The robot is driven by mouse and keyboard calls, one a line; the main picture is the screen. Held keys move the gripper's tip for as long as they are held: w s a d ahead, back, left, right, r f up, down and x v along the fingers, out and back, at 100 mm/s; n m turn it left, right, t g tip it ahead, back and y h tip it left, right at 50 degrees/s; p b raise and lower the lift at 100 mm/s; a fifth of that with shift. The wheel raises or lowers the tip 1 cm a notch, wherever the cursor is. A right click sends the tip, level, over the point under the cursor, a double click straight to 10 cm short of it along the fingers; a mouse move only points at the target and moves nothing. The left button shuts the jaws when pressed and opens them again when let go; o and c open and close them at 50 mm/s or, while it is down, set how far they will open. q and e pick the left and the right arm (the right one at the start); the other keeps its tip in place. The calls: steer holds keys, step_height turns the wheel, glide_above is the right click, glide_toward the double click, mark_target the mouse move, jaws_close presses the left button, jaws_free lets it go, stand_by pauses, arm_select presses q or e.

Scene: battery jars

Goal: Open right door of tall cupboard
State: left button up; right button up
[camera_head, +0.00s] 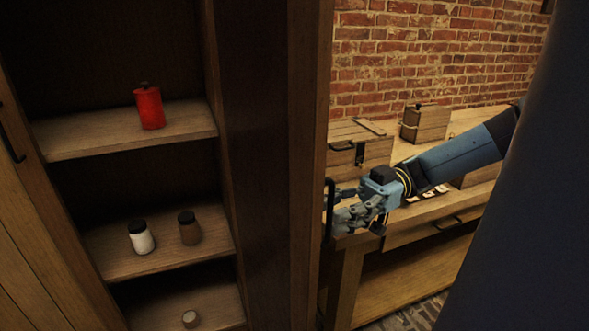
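The tall cupboard's right half stands open, with its shelves (75,143) in view. The right door (262,190) is swung out, and I see its dark inner face and wooden edge. Its dark handle (330,205) sticks out on the far side, to the right of that edge. My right gripper (341,207) is at this handle, its fingers spread apart; whether they touch it is unclear. The left door (35,240) is at the left edge and looks shut, with a black handle (10,140). My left gripper is not in view.
A red jar (149,109) stands on the upper shelf. Right of the door, a wooden bench (425,208) carries a chest (355,150) and a box (425,123).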

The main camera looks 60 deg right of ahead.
steer(key=v, duration=1)
steer(key=shift+d, duration=0.15)
steer(key=shift+s, duration=0.1)
